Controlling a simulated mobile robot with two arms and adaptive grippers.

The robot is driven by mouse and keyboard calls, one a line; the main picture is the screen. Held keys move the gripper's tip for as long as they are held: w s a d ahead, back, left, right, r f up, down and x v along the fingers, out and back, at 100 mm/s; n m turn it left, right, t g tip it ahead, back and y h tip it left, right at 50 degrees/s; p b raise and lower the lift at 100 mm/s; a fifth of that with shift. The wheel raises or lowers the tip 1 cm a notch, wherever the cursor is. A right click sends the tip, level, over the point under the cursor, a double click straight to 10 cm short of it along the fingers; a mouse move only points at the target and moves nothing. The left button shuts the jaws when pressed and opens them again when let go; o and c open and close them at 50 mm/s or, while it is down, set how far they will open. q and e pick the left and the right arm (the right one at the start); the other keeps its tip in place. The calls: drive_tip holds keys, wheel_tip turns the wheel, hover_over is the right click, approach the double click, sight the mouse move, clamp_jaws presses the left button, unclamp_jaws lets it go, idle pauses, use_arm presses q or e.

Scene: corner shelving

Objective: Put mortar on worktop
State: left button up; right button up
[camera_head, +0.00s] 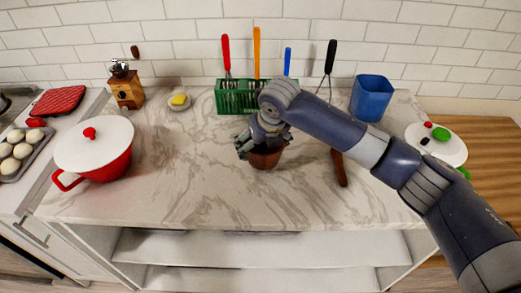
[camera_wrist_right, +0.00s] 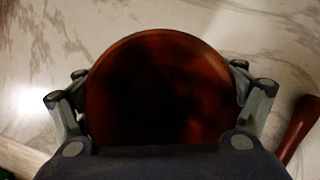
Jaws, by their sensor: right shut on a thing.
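The mortar, a dark red-brown round bowl (camera_head: 266,158), is at the middle of the marble worktop (camera_head: 200,190). It fills the middle of the right wrist view (camera_wrist_right: 160,95), with its round opening facing the camera. My right gripper (camera_head: 256,140) is shut on the mortar, with fingers on both sides of it. The gripper hides much of the mortar in the head view. I cannot tell whether the mortar's base touches the worktop. My left gripper is not in view.
A brown pestle-like stick (camera_head: 340,168) lies right of the mortar. A green utensil rack (camera_head: 236,103), blue container (camera_head: 371,98), coffee grinder (camera_head: 126,88) and yellow item on a small dish (camera_head: 179,101) stand behind. A red pot (camera_head: 100,160) stands left. The front worktop is clear.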

sight(262, 150)
drive_tip(key=shift+w+a, duration=0.15)
drive_tip(key=shift+w, duration=0.3)
wheel_tip(262, 150, down, 3)
drive_tip(key=shift+f+p, duration=0.2)
drive_tip(key=shift+p, duration=0.55)
drive_tip(key=shift+f, duration=0.1)
drive_tip(key=shift+f, duration=0.1)
drive_tip(key=o, duration=1.2)
drive_tip(key=b+v, duration=0.1)
drive_tip(key=v, duration=1.1)
drive_tip(key=shift+s+b, duration=0.15)
drive_tip(key=shift+b, duration=0.25)
